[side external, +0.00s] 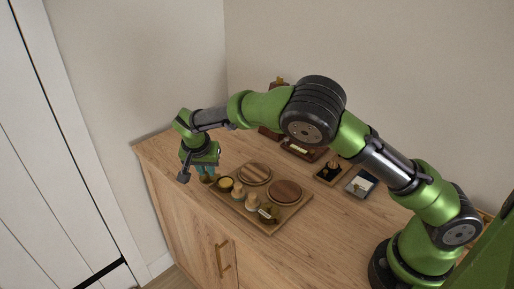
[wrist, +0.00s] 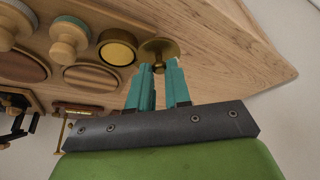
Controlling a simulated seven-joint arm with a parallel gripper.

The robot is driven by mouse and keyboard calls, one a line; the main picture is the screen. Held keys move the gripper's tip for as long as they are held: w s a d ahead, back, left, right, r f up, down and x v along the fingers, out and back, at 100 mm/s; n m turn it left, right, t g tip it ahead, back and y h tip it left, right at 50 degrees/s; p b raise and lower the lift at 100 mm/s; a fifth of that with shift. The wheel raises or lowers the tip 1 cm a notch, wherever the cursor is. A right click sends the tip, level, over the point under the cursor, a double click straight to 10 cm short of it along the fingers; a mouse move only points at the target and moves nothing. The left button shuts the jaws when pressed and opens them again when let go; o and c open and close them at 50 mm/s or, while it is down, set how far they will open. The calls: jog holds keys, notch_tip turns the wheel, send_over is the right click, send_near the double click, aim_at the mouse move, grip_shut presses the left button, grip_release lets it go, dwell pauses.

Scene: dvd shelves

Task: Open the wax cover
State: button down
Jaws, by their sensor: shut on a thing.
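My gripper (wrist: 161,70) has teal fingers shut on a round brass cover (wrist: 158,49), seen in the wrist view. In the side external view my gripper (side external: 206,172) points down at the left corner of the wooden tray. The cover's grip is hidden between the fingers. A round brass wax pot (wrist: 117,46) stands beside the cover, with its yellowish inside showing and nothing over it. The pot (side external: 225,183) also shows in the side external view, just right of my gripper. I cannot tell whether the cover touches the surface below.
The wooden tray (side external: 273,231) also holds two round wooden pieces (side external: 255,173) (side external: 285,191) and several small pieces with wooden knobs (side external: 238,191). Small framed items (side external: 361,183) lie behind it. The cabinet top (side external: 308,226) is clear in front and right of the tray.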

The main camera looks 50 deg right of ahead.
jog(key=shift+w+d+m+g+h, duration=0.1)
jog(key=shift+w+m+g, duration=0.15)
jog(key=shift+m, duration=0.5)
jog(key=shift+w+d+m+g+h, duration=0.1)
jog(key=shift+w+m+g, duration=0.15)
jog(key=shift+m, duration=0.45)
jog(key=shift+w+m+g+h, duration=0.15)
jog(key=shift+m+g, duration=0.15)
jog(key=shift+m, duration=0.45)
jog(key=c, duration=1.1)
grip_release()
jog(key=shift+d, duration=0.1)
jog(key=shift+o, duration=0.2)
jog(key=v, duration=1.7)
jog(key=shift+f, duration=0.1)
